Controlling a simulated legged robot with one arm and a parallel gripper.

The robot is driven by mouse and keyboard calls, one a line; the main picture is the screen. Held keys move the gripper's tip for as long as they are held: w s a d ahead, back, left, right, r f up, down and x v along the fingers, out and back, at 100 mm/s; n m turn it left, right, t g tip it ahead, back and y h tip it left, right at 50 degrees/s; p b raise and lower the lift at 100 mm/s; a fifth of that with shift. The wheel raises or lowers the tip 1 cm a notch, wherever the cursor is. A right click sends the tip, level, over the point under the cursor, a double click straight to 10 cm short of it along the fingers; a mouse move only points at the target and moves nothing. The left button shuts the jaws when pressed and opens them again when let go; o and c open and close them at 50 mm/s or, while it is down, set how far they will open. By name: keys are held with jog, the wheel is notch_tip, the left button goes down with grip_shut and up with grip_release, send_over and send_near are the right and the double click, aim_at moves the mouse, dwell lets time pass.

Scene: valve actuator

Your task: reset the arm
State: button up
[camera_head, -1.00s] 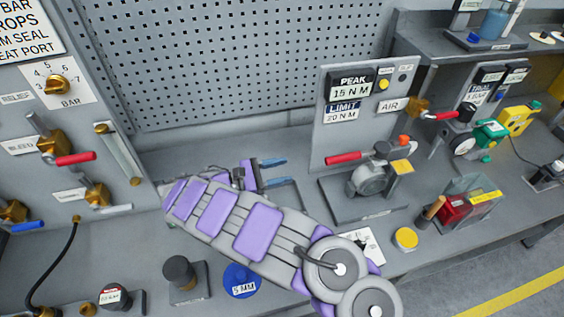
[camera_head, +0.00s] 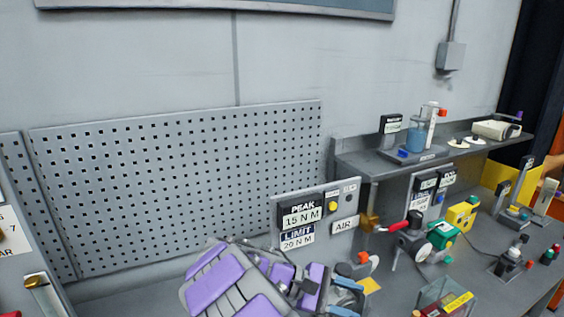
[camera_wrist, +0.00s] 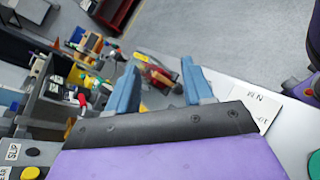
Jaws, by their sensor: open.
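My arm (camera_head: 225,280), with purple panels, reaches up from the bottom of the head view. My gripper (camera_head: 347,298) is at its end, just below the panel reading PEAK 15 N M and LIMIT 20 N M. In the wrist view, the two blue fingers of my gripper (camera_wrist: 160,88) stand apart with nothing held between them. The valve actuator with an orange knob (camera_head: 363,257) shows just beside the fingers in the head view; most of its body is hidden or out of frame.
A gauge panel (camera_head: 312,213) stands behind my gripper. A perforated board (camera_head: 180,180) backs the bench. To the right are a red-handled air valve (camera_head: 398,226), green and yellow fittings (camera_head: 441,235), a clear box (camera_head: 442,298) and a raised shelf (camera_head: 385,165).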

jog(key=s+d+m+g+y+b, duration=0.1)
jog(key=s+d+m+y, duration=0.25)
jog(key=s, duration=0.35)
jog(key=s+d+m+g+y, duration=0.1)
jog(key=s+d+m+y, duration=0.2)
jog(key=s, duration=0.5)
jog(key=s+a+f+m+t+y, duration=0.1)
jog(key=s+a+f+m+y, duration=0.1)
jog(key=s, duration=0.5)
jog(key=s+a+f+m+t+y+b, duration=0.1)
jog(key=s+a+f+y, duration=0.2)
jog(key=s, duration=0.4)
jog(key=a+y, duration=0.1)
jog(key=y, duration=0.1)
jog(key=shift+s+a+m+y, duration=0.15)
jog(key=shift+a+m+y, duration=0.2)
